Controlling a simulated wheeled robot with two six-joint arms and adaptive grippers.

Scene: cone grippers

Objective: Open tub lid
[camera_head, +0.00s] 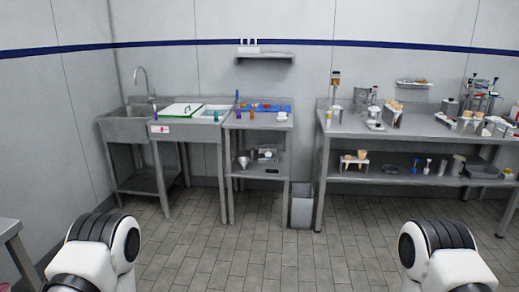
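No tub with a lid can be made out for certain at this distance. A flat white panel with a green edge (182,110) lies on the steel counter right of the sink. A paler recessed area (213,111) is beside it on the right; I cannot tell whether either one is a tub or its lid. Only my two arm links show, at the bottom left and bottom right. Neither gripper is in view.
A sink unit (126,127) stands at the back left. A narrow steel table (258,122) holds a blue tray (264,108). A long steel table (345,128) with cones and utensils is on the right. A grey bin (301,207) stands between tables. The tiled floor ahead is clear.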

